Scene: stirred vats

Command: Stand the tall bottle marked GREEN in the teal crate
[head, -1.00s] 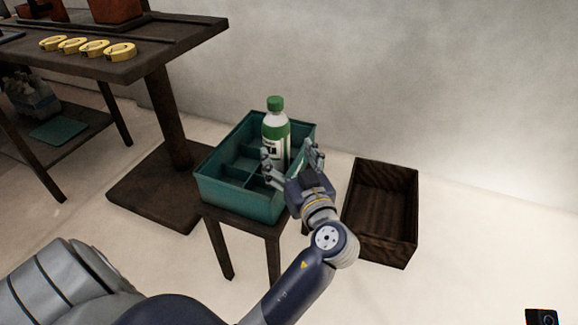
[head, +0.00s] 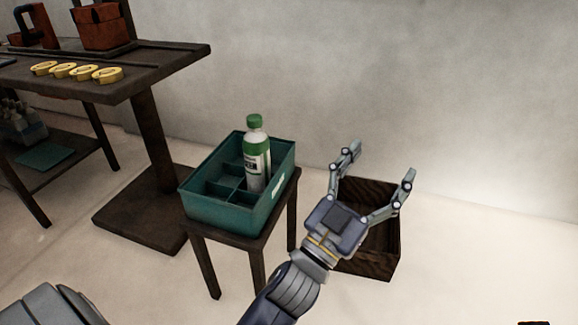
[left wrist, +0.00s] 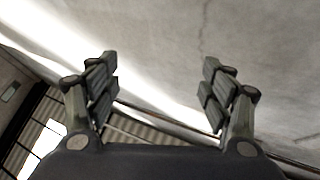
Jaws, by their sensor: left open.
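The tall white bottle (head: 257,160) with a green cap and green bands stands upright in a compartment of the teal crate (head: 232,217). Its label is too small to read fully. The crate has several compartments and sits on a small dark stool. My left gripper (head: 378,170) is open and empty, to the right of the crate and clear of the bottle. In the left wrist view my left gripper's fingers (left wrist: 160,85) are spread with nothing between them. My right gripper is not in view.
A dark wooden box (head: 385,262) is on the floor, partly behind my left gripper. A dark workbench (head: 150,72) at the upper left holds several yellow rings (head: 76,72) and reddish containers.

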